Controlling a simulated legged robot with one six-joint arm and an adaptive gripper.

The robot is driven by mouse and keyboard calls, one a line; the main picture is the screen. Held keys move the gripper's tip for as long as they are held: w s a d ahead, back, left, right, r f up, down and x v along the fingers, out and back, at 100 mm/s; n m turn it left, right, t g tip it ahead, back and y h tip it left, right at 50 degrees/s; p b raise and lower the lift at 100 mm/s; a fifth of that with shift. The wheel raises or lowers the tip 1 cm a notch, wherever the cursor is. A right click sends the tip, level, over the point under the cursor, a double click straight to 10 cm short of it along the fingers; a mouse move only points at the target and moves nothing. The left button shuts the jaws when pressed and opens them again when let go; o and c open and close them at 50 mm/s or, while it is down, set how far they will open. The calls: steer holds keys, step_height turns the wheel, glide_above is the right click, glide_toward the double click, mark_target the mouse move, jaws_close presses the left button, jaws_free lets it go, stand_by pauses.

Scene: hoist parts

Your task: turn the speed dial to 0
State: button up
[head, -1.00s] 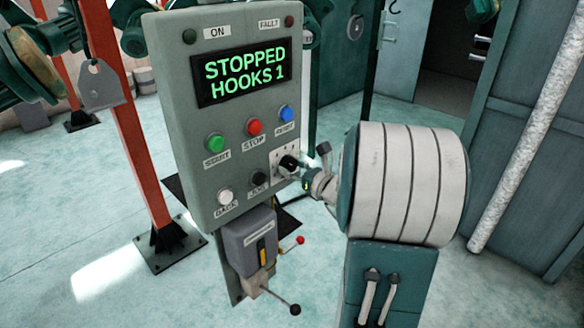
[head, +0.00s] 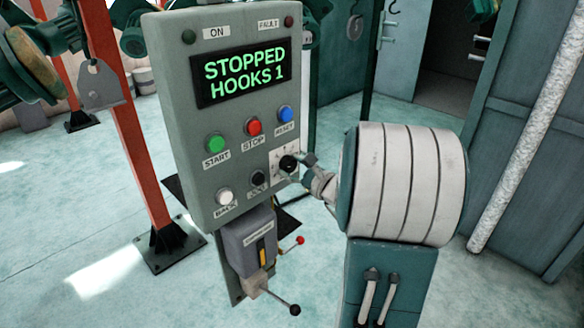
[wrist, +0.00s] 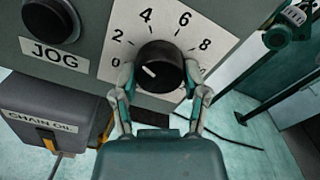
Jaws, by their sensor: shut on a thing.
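The speed dial is a round black knob (wrist: 160,68) on a white plate (wrist: 218,41) numbered around its edge, with 0 at the left. Its short white mark points left and slightly up, close to the 0; I cannot tell if it is exactly on it. In the head view the dial (head: 288,163) sits at the control panel's lower right. My gripper (wrist: 160,80) has one finger on each side of the knob and is shut on it. In the head view my gripper (head: 303,168) is partly hidden by my wrist.
The grey panel (head: 185,110) has a display (head: 245,75) reading STOPPED HOOKS 1. The START (head: 215,144), STOP, RESET, BACK and JOG buttons are close to the dial. A chain oil box (wrist: 45,112) and levers are below. An orange post (head: 128,130) stands at left.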

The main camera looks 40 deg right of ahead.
steer(key=n, duration=0.5)
steer(key=shift+w+r+n, duration=0.1)
steer(key=shift+r+n, duration=0.1)
steer(key=shift+n, duration=2.3)
steer(key=shift+f, duration=0.1)
steer(key=o, duration=1.2)
steer(key=shift+a, duration=0.1)
steer(key=shift+c, duration=0.2)
steer(key=shift+s+d, duration=0.2)
steer(key=shift+s, duration=0.25)
steer(key=s, duration=1.1)
steer(key=shift+d, duration=0.3)
